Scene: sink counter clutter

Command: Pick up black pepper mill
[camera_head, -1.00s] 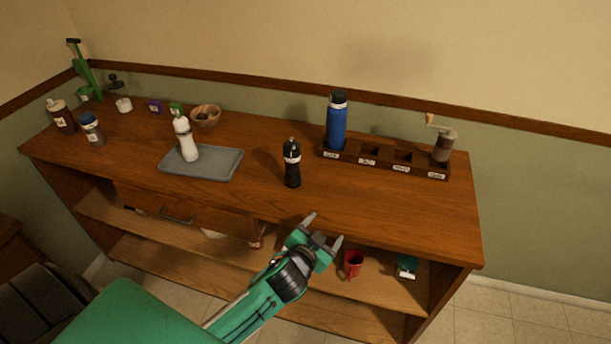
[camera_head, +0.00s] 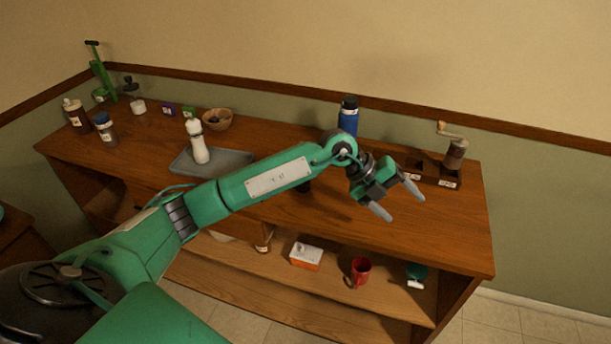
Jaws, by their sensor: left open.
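The black pepper mill (camera_head: 304,187) stands on the counter (camera_head: 455,225). My left forearm crosses in front of it, so only a small dark part of its base shows. My left gripper (camera_head: 396,201) is open and empty, above the right part of the counter, to the right of the mill and apart from it. Its two grey fingers point down and right. My right gripper is not in view.
A dark rack (camera_head: 448,182) stands at the back right with a hand-crank grinder (camera_head: 456,154); a blue bottle (camera_head: 348,118) is partly hidden by my arm. A white bottle (camera_head: 199,145) stands on a grey tray (camera_head: 238,157). A red mug (camera_head: 360,271) is on the lower shelf.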

